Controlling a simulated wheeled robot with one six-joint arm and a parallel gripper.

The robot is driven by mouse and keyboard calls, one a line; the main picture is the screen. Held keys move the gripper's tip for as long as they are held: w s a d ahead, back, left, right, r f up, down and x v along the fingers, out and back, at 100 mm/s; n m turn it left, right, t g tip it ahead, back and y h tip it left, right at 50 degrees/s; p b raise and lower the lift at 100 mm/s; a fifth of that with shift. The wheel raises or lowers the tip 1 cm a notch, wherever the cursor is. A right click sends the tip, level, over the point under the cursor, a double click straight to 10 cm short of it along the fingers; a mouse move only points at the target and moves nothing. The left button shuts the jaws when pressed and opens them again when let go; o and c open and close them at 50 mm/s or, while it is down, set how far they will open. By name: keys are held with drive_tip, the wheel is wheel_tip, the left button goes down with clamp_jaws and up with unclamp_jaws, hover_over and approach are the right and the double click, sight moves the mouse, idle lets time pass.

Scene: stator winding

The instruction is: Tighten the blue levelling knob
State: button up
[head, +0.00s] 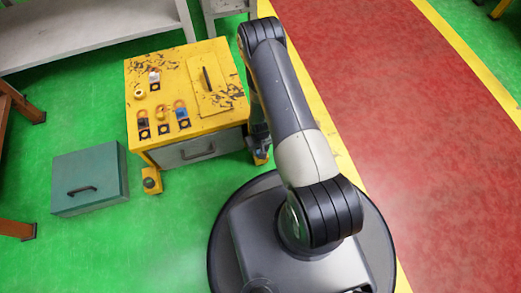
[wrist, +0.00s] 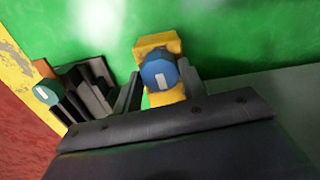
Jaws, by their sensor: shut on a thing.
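The blue levelling knob (wrist: 157,74) is round with a white mark on its face. It sits on a yellow foot (wrist: 160,45) in the wrist view. My gripper (wrist: 160,80) has one dark finger on each side of the knob and is shut on it. The white mark stands nearly upright in the picture. In the head view my gripper (head: 260,140) is low at the front right corner of the yellow cabinet (head: 160,70), by a yellow foot (head: 262,158). My arm hides part of that corner there.
A teal knob (wrist: 48,92) with a white mark is beside a dark bracket at the left of the wrist view. Several small parts lie on the cabinet top. A green toolbox (head: 90,180) stands on the floor at left. The red lane (head: 420,130) is clear.

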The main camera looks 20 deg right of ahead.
drive_tip(key=m+b, duration=0.1)
drive_tip(key=m, duration=0.3)
drive_tip(key=shift+m+b, duration=0.3)
drive_tip(key=shift+m, duration=0.1)
drive_tip(key=m+b, duration=0.1)
drive_tip(key=m, duration=0.3)
drive_tip(key=shift+m, duration=0.3)
drive_tip(key=m+b, duration=0.1)
drive_tip(key=m, duration=0.3)
drive_tip(key=shift+r+m+b, duration=0.1)
drive_tip(key=shift+m+b, duration=0.4)
drive_tip(key=shift+m, duration=1.8)
drive_tip(key=o, duration=1)
drive_tip(key=shift+c, duration=0.2)
